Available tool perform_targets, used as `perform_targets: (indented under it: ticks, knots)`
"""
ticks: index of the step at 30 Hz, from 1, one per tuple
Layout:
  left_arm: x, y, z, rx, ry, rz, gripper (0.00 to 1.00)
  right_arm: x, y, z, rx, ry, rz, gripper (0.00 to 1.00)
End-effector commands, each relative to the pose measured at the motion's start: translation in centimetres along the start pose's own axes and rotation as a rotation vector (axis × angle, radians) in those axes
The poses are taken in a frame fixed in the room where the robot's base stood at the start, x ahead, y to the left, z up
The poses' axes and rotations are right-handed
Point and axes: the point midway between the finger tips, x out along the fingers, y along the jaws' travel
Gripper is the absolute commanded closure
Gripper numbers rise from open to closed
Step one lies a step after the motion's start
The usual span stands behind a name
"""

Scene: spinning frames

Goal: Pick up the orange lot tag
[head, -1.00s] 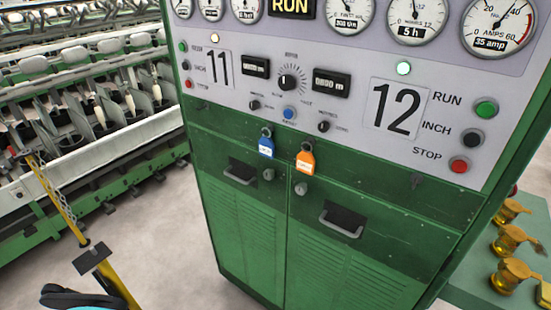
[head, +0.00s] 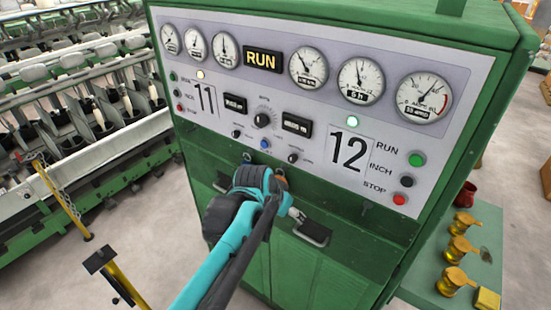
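The orange lot tag (head: 283,181) hangs on a hook on the front of the green cabinet. My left gripper (head: 268,186) is in front of the cabinet at the tag hooks, seen from behind. Its fingers are hidden by its own body, so I cannot tell whether they are open or shut, or whether they touch the tag. The blue tag beside it is hidden behind the gripper; its hook (head: 246,157) shows. My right gripper is not in view.
The control panel (head: 320,115) with gauges, knobs and buttons rises above the hooks. A door handle (head: 313,232) sticks out below right. Brass pots (head: 456,250) stand on a green table at right. A yellow post (head: 120,280) stands at lower left. Spinning frames fill the left.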

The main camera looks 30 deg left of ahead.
Motion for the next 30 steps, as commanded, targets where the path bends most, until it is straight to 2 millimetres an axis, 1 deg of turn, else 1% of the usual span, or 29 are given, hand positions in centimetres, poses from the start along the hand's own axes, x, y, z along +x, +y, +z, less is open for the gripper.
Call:
perform_targets:
  ticks: [1,3,6,9,11,14,22,27,30]
  knots:
    - [-2.2,-1.6,-2.7,-0.002,-0.004,0.001,0.31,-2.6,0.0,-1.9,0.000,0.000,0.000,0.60]
    - [-3.1,-3.3,-4.6,0.006,-0.010,0.009,0.31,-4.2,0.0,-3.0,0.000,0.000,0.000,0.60]
    - [-3.9,-5.3,-6.6,0.014,-0.013,0.016,0.31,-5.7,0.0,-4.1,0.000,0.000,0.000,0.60]
    - [-4.2,-6.6,-7.7,0.021,-0.016,0.022,0.31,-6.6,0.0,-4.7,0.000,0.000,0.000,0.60]
    - [-4.1,-7.0,-8.0,0.023,-0.015,0.025,0.31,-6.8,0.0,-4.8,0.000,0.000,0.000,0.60]
    - [-3.4,-7.3,-8.2,0.027,-0.016,0.027,0.31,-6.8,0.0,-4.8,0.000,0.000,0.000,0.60]
    - [0.1,-7.2,-7.9,0.027,-0.016,0.027,0.31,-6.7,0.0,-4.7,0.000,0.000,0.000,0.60]
    - [2.7,-7.2,-7.8,0.028,-0.016,0.027,0.31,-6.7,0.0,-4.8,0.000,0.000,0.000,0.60]
    - [3.6,-7.2,-7.8,0.026,-0.016,0.026,0.31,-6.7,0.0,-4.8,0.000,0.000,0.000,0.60]
